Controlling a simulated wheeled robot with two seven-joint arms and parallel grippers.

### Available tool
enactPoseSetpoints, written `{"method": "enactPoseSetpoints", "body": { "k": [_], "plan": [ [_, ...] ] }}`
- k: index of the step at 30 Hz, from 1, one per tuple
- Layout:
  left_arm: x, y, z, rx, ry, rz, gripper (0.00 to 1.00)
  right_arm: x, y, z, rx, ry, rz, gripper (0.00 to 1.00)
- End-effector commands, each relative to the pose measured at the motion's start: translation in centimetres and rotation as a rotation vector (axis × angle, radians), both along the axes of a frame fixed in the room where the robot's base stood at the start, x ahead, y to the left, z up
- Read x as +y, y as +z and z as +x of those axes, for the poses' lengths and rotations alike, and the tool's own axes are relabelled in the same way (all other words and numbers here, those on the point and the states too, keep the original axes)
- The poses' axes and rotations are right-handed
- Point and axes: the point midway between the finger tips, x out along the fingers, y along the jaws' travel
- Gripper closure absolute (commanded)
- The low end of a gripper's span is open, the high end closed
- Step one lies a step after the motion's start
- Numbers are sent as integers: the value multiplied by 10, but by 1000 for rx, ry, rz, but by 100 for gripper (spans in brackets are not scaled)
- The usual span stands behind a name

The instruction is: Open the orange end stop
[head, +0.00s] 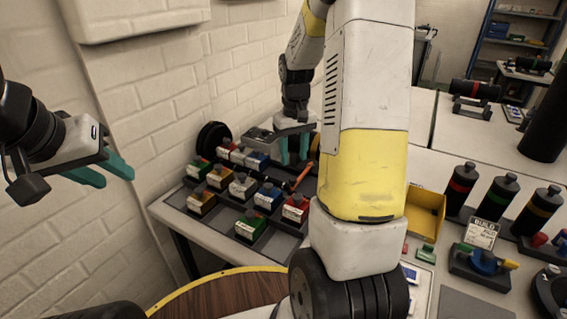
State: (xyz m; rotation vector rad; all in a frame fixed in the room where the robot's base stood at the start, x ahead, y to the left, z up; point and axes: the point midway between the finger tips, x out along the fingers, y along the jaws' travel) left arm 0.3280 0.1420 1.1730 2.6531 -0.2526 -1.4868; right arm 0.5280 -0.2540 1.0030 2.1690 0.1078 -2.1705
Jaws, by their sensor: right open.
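I cannot tell for sure which thing is the orange end stop. A small block box with an orange top (219,178) stands among the labelled boxes on the dark tray. A thin orange-red bar (302,176) lies at the tray's right side, close to my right arm. My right gripper (294,162) has its teal fingers apart and pointing down, over the back right of the tray, with nothing seen between them. My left gripper (117,181) is at the far left, away from the table, with its teal fingers apart and empty. My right arm hides the middle of the table.
Several dark cylinders stand at the right, with red (460,187), green (494,197) and yellow (538,210) bands. A build card (482,233) stands before them. A yellow bin (426,212) is beside my arm. A brick wall (150,90) borders the left.

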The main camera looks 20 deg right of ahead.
Motion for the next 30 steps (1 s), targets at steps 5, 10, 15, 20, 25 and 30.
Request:
{"method": "enactPoseSetpoints", "body": {
  "k": [5, 10, 15, 20, 25, 30],
  "plan": [
    [0, 0, 0, 0, 0, 0, 64, 0, -23, -1, 4, 0, 1, 56],
    [0, 0, 0, 0, 0, 0, 64, 0, -51, -1, 4, 0, 1, 56],
    [0, 0, 0, 0, 0, 0, 64, 1, -70, -1, 2, 0, 1, 56],
    [0, 0, 0, 0, 0, 0, 64, 0, -75, 0, -1, 0, 0, 56],
    [0, 0, 0, 0, 0, 0, 64, 0, -75, 0, -1, 0, 0, 56],
    [0, 0, 0, 0, 0, 0, 64, 0, -75, 0, -1, 0, 0, 83]
  ]
}}
